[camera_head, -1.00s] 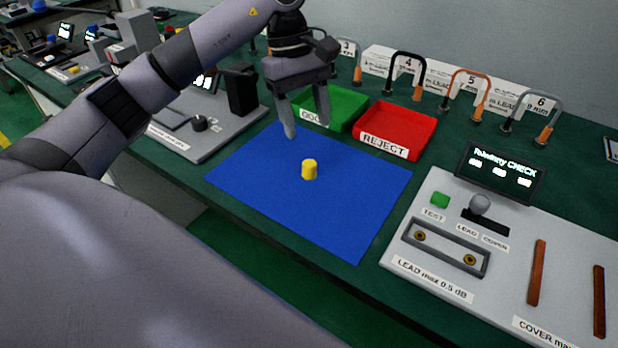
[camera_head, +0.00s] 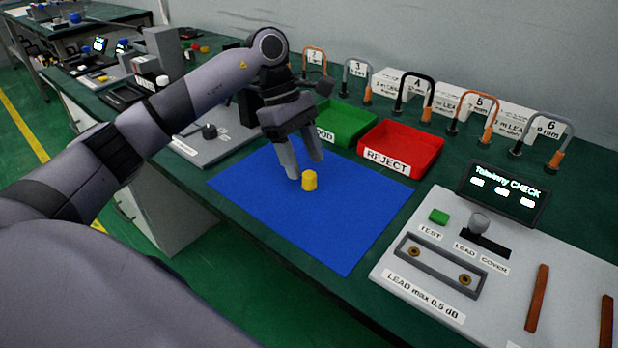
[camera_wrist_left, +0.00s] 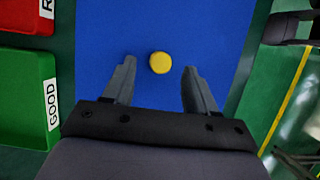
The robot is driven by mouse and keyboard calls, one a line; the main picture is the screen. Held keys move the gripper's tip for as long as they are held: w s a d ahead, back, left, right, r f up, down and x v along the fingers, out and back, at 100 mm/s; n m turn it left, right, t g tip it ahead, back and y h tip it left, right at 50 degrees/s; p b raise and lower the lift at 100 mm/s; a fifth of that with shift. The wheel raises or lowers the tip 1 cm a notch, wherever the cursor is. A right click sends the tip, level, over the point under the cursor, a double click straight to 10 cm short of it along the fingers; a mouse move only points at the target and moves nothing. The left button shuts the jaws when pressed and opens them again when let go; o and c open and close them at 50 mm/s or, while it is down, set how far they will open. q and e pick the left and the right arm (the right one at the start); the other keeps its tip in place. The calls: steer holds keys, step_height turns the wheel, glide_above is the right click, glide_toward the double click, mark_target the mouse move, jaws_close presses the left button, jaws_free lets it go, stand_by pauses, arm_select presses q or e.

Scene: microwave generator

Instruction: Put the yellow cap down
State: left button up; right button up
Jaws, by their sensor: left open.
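The yellow cap (camera_head: 309,180) stands upright on the blue mat (camera_head: 340,235), near the mat's middle. My left gripper (camera_head: 307,168) is open and empty, just behind and to the left of the cap in the head view. In the left wrist view the cap (camera_wrist_left: 160,62) lies ahead of the gap between the two spread fingertips (camera_wrist_left: 158,72), on the blue mat (camera_wrist_left: 110,25), and neither finger appears to touch it. My right gripper is not in view.
The green GOOD tray (camera_head: 345,122) and red REJECT tray (camera_head: 402,148) stand behind the mat. A grey test panel (camera_head: 440,260) with a display (camera_head: 503,192) is at the right. Numbered cable leads (camera_head: 415,95) stand along the back. The mat's front is clear.

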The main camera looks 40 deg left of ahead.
mark_target(309, 177)
arm_select(q)
steer(key=shift+x, duration=1.45)
jaws_close()
steer(key=shift+r, duration=0.15)
